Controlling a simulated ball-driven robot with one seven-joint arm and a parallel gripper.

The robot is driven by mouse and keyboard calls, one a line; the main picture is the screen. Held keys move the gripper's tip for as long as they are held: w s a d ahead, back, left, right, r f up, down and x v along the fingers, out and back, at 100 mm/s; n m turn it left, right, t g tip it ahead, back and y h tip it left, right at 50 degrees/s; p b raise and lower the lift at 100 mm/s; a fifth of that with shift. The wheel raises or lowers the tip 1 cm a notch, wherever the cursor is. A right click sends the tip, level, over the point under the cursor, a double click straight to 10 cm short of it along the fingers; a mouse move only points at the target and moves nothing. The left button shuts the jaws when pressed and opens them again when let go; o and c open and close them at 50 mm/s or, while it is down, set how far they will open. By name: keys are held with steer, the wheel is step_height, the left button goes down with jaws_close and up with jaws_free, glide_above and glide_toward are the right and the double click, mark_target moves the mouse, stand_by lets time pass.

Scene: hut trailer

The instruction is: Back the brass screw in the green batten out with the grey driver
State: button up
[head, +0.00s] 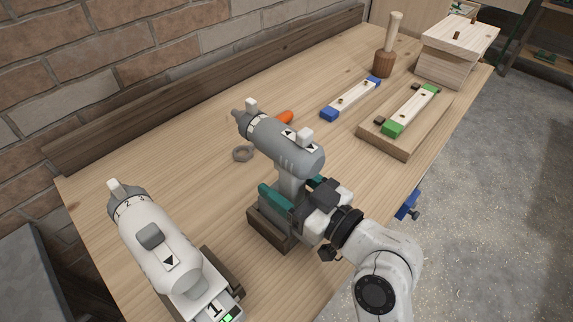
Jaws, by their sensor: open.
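The grey driver (285,143) stands in a dark wooden holder (262,232) at the middle of the bench, its nose pointing up and left. My gripper (294,192) is open, with its teal fingers on either side of the driver's handle. Whether they touch it I cannot tell. The green batten (408,113), a pale strip with green ends, lies on a wooden board (402,151) at the right. Small screw heads or holes show along it, too small to tell which is the brass screw or how far it stands out.
A white driver (158,245) stands in another holder at the front left. A blue-ended batten (351,98), a mallet (389,50) and a pale wooden block (457,50) are at the back right.

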steer(key=shift+c, duration=0.4)
jaws_close()
stand_by(0.4)
steer(key=shift+r, duration=0.1)
